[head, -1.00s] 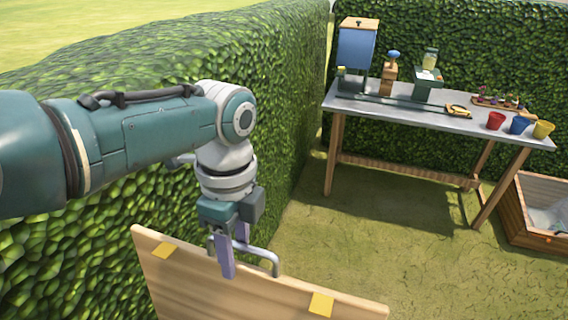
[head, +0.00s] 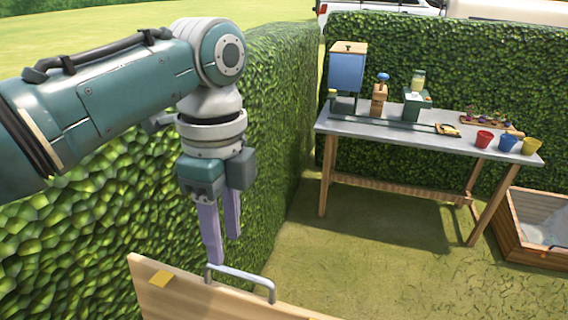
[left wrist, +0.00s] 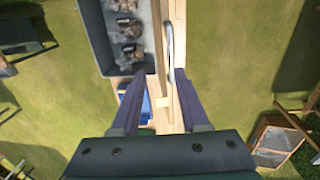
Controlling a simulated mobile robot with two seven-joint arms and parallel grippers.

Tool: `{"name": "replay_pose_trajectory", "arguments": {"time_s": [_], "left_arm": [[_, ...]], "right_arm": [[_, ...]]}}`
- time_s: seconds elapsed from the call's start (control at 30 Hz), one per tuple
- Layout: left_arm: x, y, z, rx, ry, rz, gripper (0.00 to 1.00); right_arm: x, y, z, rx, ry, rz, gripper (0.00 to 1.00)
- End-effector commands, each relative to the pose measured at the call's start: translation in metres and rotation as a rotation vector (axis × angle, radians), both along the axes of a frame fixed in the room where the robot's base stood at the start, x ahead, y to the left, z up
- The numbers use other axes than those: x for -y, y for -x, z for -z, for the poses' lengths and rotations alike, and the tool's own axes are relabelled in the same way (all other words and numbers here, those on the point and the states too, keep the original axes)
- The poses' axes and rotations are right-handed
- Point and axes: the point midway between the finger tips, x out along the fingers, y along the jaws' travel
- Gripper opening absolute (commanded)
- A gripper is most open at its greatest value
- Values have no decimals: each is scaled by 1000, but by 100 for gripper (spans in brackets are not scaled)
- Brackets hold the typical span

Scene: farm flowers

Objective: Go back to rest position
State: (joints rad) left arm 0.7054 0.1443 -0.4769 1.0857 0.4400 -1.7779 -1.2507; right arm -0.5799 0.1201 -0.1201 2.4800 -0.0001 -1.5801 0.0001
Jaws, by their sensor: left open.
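My left gripper (head: 223,248) hangs pointing down in the head view, its two purple fingers apart and empty. It is just above the grey bar handle (head: 245,277) on the top edge of a wooden panel (head: 185,297). In the left wrist view the open fingers (left wrist: 160,78) frame the panel edge, with the handle (left wrist: 170,40) seen between and beyond them. The fingers look clear of the handle. My right gripper is in neither view.
A hedge (head: 275,110) runs close beside my left arm. A grey-topped table (head: 365,125) with a blue dispenser and pots stands at the back right. A wooden crate (head: 515,225) is at far right. A dark tray (left wrist: 95,15) with several items lies beside the panel.

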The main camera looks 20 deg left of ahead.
Motion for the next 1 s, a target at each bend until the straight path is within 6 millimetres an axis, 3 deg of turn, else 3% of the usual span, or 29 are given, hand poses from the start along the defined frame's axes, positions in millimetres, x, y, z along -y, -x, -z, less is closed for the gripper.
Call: {"name": "replay_pose_trajectory", "arguments": {"time_s": [0.17, 0.3, 0.47, 0.6, 0.93, 1.0], "left_arm": [[11, 21, 20, 25, 21, -101, 45], [24, 61, 42, 85, 65, -349, 45], [22, 111, 45, 161, 114, -718, 45], [9, 143, 35, 214, 138, -984, 45], [-28, 198, -8, 328, 168, -1443, 45], [-27, 194, -37, 329, 171, -1436, 45]], "right_arm": [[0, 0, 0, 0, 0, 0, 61], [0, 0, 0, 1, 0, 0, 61], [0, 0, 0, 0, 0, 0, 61], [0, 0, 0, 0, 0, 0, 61], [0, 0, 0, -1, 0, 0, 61], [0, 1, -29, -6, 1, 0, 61]]}}
